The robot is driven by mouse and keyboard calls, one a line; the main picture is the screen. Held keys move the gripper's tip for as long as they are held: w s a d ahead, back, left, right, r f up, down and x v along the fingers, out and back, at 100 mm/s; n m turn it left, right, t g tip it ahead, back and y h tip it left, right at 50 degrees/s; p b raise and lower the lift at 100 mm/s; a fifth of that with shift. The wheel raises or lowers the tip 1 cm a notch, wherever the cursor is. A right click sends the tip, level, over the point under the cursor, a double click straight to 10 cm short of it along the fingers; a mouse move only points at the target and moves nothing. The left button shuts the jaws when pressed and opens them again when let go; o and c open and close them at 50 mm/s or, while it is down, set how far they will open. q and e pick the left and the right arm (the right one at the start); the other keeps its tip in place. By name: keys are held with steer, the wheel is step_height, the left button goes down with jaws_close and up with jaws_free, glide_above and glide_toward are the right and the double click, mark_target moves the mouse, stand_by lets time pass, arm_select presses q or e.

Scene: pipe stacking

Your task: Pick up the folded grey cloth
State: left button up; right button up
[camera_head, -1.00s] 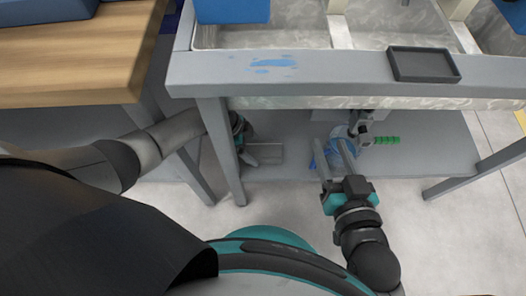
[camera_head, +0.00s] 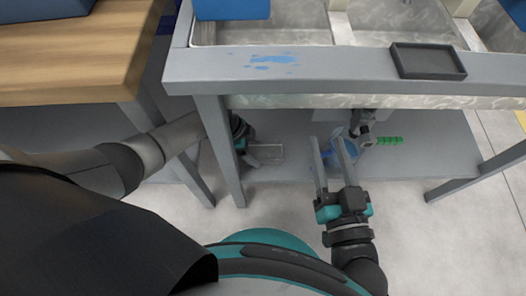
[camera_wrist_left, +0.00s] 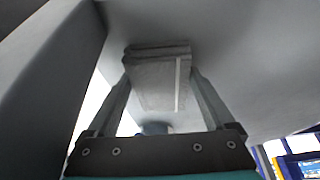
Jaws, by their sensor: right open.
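The folded grey cloth (camera_wrist_left: 160,85) is in the middle of the left wrist view, a layered flat pack with a pale stripe near its right side. In the head view a light grey flat shape beside my left gripper, likely the cloth (camera_head: 268,151), lies on the grey lower shelf. My left gripper (camera_wrist_left: 160,72) has one finger on each side of the cloth; whether both fingers press on it I cannot tell. In the head view my left gripper (camera_head: 243,140) is partly hidden behind the table leg. My right gripper (camera_head: 326,140) is open and empty, in front of the shelf.
The grey table (camera_head: 330,68) overhangs the lower shelf (camera_head: 285,172), with a leg (camera_head: 221,150) close to my left arm. Blue (camera_head: 342,158) and green (camera_head: 389,141) items lie beyond my right gripper. A dark tray (camera_head: 428,60) is on the table's edge. A wooden top (camera_head: 70,60) is at left.

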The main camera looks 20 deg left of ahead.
arm_select(q)
steer(key=c, duration=0.7)
steer(key=shift+o, duration=0.2)
steer(key=shift+r, duration=0.15)
